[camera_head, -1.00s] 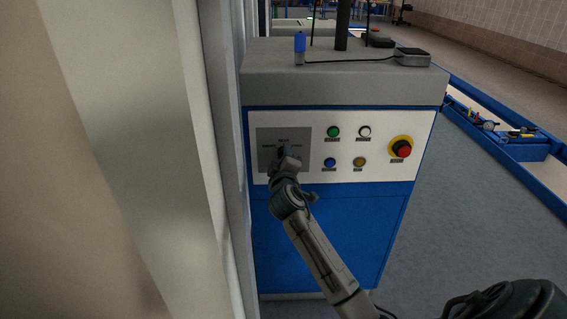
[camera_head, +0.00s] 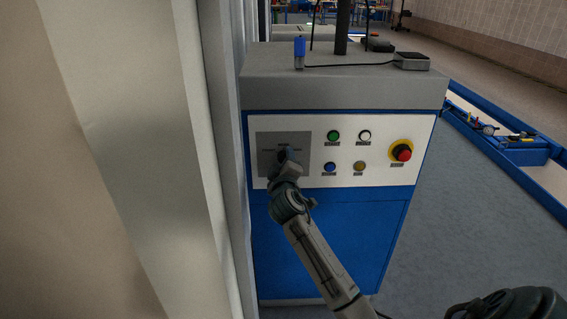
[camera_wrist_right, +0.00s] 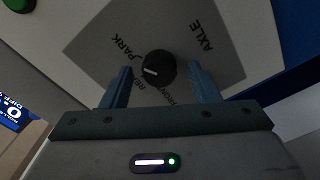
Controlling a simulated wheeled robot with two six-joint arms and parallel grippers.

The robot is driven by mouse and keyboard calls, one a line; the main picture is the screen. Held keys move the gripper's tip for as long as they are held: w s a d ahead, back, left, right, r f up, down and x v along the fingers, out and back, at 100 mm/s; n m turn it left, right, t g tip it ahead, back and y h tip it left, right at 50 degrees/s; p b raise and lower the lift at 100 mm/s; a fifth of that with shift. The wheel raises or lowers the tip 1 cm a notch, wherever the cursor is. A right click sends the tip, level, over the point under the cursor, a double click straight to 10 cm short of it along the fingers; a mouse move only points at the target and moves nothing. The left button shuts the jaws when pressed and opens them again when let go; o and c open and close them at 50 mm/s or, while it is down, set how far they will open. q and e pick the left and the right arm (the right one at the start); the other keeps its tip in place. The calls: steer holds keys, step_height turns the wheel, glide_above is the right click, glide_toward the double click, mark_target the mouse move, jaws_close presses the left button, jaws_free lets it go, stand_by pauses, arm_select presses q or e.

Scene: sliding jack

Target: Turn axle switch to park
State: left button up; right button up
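The axle switch is a round black knob (camera_wrist_right: 155,68) with a white mark, on a grey plate (camera_wrist_right: 90,47) lettered PARK and AXLE. Other lettering near the knob is partly covered. In the wrist view its white mark points to the left of the picture. My right gripper (camera_wrist_right: 159,72) is open, with one finger on each side of the knob and a visible gap to each. In the head view my right gripper (camera_head: 287,160) is at the grey plate (camera_head: 300,139) and covers most of the knob. My left gripper is not in view.
The blue and white cabinet (camera_head: 335,230) also bears green, white, blue and yellow buttons and a red emergency button (camera_head: 402,152), right of the plate. A pale pillar (camera_head: 140,160) stands close on the left.

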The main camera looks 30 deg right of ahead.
steer(key=shift+s+a, duration=0.1)
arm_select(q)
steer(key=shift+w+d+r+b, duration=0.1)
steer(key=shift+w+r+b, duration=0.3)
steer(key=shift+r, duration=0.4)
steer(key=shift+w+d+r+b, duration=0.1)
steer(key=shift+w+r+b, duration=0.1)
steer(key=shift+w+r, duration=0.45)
arm_select(e)
steer(key=v, duration=1)
steer(key=shift+s+a, duration=0.2)
steer(key=shift+s, duration=0.05)
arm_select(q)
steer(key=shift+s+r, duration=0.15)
